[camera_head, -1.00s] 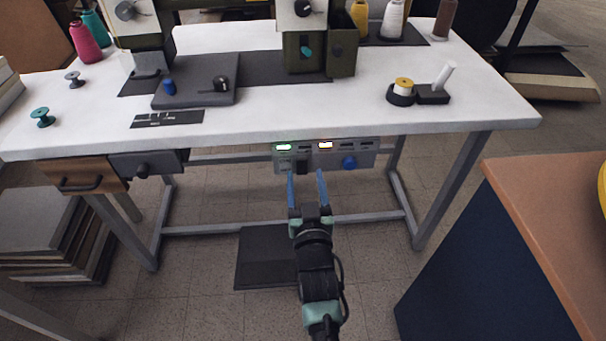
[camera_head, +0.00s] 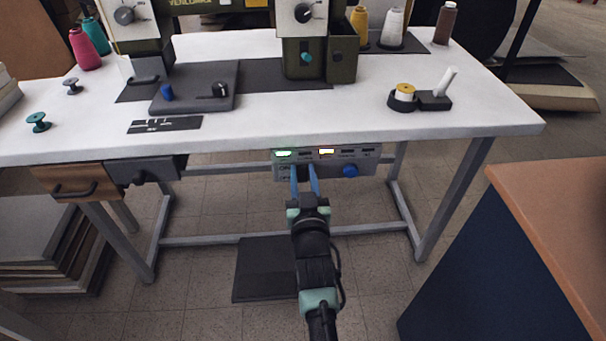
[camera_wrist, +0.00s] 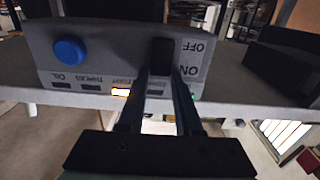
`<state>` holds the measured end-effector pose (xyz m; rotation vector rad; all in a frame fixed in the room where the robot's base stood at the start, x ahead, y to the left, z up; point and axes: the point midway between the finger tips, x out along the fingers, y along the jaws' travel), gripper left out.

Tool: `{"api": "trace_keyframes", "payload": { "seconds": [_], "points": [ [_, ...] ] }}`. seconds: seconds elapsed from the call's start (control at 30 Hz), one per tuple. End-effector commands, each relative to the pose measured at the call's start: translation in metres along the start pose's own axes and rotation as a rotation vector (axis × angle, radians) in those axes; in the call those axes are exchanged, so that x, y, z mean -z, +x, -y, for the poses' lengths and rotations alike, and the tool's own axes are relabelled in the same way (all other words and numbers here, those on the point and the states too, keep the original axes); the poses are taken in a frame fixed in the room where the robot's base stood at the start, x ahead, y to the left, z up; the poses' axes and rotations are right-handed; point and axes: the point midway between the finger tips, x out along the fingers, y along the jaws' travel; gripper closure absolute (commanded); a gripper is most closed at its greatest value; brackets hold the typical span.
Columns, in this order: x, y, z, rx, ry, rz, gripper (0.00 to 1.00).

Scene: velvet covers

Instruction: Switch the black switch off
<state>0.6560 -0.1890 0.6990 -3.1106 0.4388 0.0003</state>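The black switch (camera_wrist: 161,55) is on the grey control panel (camera_wrist: 110,40) under the table edge. A green light (camera_head: 283,154) glows at the panel's left end.
A blue knob (camera_head: 350,171) and a lit light (camera_head: 326,152) are on the same panel. The white table (camera_head: 300,120) overhangs it. A grey table leg (camera_head: 455,200) and a blue cabinet (camera_head: 480,270) stand to the right. A drawer (camera_head: 75,180) is to the left.

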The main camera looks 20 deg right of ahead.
Motion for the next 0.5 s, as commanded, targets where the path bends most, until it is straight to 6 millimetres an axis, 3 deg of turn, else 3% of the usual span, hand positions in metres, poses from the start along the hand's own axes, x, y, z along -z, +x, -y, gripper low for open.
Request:
{"api": "trace_keyframes", "payload": {
  "seconds": [0.03, 0.17, 0.5],
  "points": [
    [-0.0001, -0.0001, 0.0000, 0.000, 0.000, 0.000, 0.77],
    [-0.0001, -0.0002, 0.0000, 0.000, 0.000, 0.000, 1.00],
    [-0.0067, -0.0006, 0.0003, 0.000, 0.000, -0.029, 1.00]
  ]
}}
